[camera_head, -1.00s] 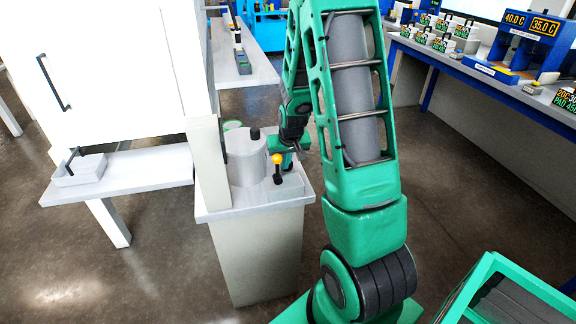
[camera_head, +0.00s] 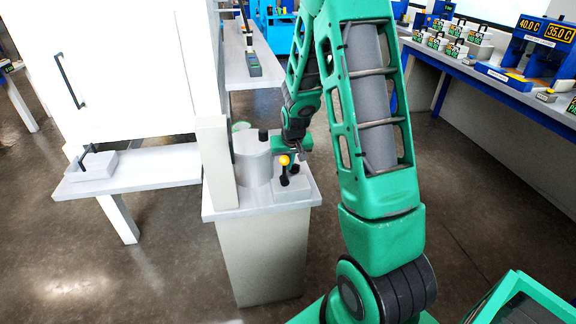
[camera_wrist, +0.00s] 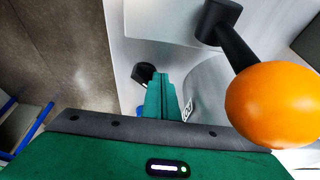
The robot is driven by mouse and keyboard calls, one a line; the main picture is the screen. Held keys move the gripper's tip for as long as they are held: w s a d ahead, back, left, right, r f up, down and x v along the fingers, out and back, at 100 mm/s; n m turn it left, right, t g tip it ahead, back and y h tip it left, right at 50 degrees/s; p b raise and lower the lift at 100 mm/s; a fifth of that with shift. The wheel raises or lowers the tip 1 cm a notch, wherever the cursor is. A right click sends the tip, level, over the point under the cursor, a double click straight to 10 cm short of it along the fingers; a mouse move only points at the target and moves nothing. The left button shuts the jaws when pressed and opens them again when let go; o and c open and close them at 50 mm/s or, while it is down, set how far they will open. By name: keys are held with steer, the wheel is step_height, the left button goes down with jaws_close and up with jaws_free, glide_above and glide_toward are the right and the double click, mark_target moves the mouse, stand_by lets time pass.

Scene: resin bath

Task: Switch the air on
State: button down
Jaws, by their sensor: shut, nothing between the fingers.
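A lever with a round yellow-orange knob (camera_head: 284,160) and a black stem stands on a small grey box (camera_head: 292,188) on top of a pale pedestal (camera_head: 265,250). In the wrist view the orange knob (camera_wrist: 272,105) is large and close at the right, with its black stem (camera_wrist: 235,42) running up to a black pivot. My gripper (camera_wrist: 163,97) is shut and empty, its green fingers pointing past the left side of the knob, apart from it in this view. In the head view my gripper (camera_head: 297,152) is just behind and right of the knob.
A grey cylinder (camera_head: 252,160) with a black cap stands left of the lever. A white cabinet (camera_head: 120,75) and a shelf (camera_head: 140,172) with a grey block (camera_head: 92,165) are farther left. A blue-edged bench (camera_head: 470,65) with devices runs along the right. The floor between is clear.

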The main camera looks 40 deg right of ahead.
steer(key=shift+d, duration=0.1)
stand_by(0.6)
steer(key=shift+s+d, duration=0.6)
steer(key=shift+d, duration=0.15)
steer(key=shift+r, duration=0.5)
steer(key=a+v, duration=0.1)
steer(key=v, duration=0.8)
steer(key=shift+a, duration=0.2)
